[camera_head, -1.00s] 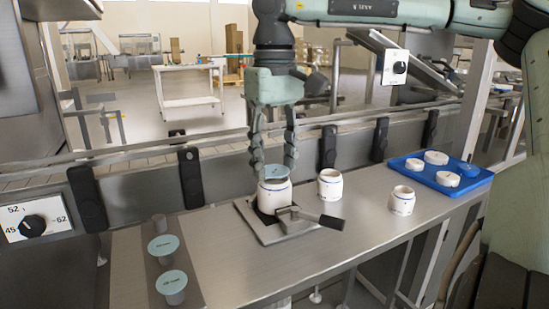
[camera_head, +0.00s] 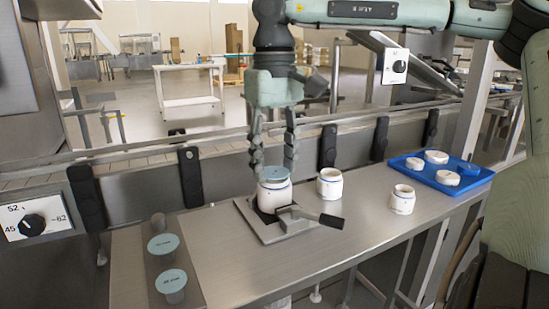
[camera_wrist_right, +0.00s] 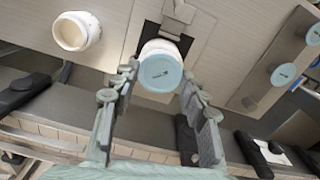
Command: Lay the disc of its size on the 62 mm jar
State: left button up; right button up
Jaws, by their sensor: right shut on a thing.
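A large white jar (camera_head: 273,197) stands upright in the holder on the bench; it shows below the disc in the wrist view (camera_wrist_right: 158,48). A pale blue disc (camera_head: 275,172) is at its mouth, roughly level; it shows face-on in the wrist view (camera_wrist_right: 160,73). My right gripper (camera_head: 274,168) points down from above, its two fingers at the disc's sides and shut on it. I cannot tell whether the disc bears on the rim. Two more blue discs (camera_head: 163,245) (camera_head: 171,281) rest on stands at the left. My left gripper is out of view.
The holder (camera_head: 258,228) has a dark lever (camera_head: 322,219) at its right. Two open white jars (camera_head: 330,185) (camera_head: 402,199) stand to the right. A blue tray (camera_head: 412,176) with white lids is at the far right. The front of the bench is clear.

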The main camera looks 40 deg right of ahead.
jog(key=shift+f, duration=0.35)
dwell(0.7)
jog(key=o, duration=0.7)
jog(key=shift+r, duration=0.15)
notch_tip(320, 180, up, 12)
jog(key=shift+f, duration=0.1)
dwell(0.6)
